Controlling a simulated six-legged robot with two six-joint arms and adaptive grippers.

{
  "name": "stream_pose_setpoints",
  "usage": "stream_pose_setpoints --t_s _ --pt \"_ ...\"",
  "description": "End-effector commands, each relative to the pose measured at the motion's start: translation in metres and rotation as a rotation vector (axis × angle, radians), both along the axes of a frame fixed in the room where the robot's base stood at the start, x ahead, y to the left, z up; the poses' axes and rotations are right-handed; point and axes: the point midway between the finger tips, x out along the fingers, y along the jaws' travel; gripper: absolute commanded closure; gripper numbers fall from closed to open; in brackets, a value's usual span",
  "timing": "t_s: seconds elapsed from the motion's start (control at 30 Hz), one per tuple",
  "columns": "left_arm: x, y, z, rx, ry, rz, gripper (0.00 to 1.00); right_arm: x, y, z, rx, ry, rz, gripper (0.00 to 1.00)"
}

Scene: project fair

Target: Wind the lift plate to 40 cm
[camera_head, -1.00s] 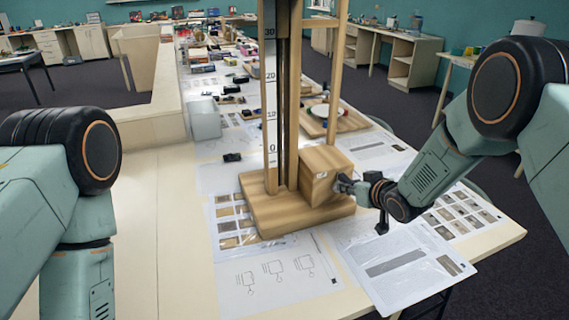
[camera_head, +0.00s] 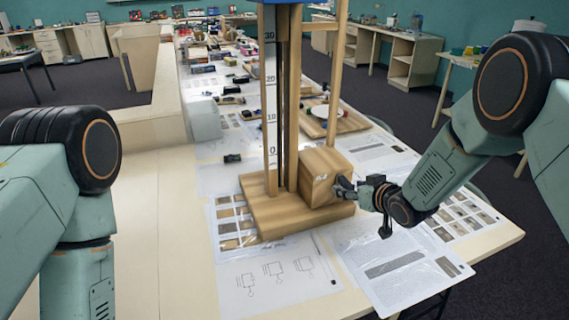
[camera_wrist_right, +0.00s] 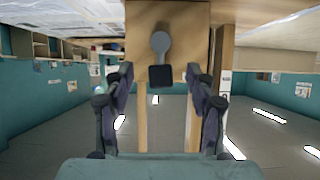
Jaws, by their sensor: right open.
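The wooden lift (camera_head: 292,212) stands on the table, with a tall mast and a white scale strip (camera_head: 270,95) marked 0 to 30 in view. The mast top is cut off by the frame; a blue edge (camera_head: 268,2) shows there. A wooden box (camera_head: 325,172) sits on the lift's base. In the right wrist view, a grey crank arm (camera_wrist_right: 160,48) with a dark square knob (camera_wrist_right: 160,76) is on the box. My right gripper (camera_head: 344,187) is open at the box's right side, its fingers on either side of the knob, apart from it. My left gripper is out of view.
Printed sheets (camera_head: 275,278) lie around the lift's base, and one (camera_head: 405,268) hangs past the table's front edge. A grey block (camera_head: 204,119) and several small items stand further back. The table's left part (camera_head: 165,240) is bare.

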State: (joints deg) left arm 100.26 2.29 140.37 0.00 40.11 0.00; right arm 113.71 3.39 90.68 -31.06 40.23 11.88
Motion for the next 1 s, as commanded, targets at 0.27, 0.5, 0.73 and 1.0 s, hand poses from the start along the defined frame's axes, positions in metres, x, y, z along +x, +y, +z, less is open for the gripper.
stream_pose_setpoints --t_s 0.27,0.5,0.73,1.0 --pt "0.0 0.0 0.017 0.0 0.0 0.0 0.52 -0.016 -0.006 0.012 0.001 0.002 -0.001 0.43" --pt "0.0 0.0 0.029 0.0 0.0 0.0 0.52 -0.03 -0.011 0.019 0.001 0.003 -0.002 0.43" --pt "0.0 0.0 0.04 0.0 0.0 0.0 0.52 -0.043 -0.016 0.027 0.001 0.002 -0.002 0.43" --pt "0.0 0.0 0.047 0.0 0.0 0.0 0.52 -0.054 -0.019 0.032 0.0 0.001 -0.001 0.43"
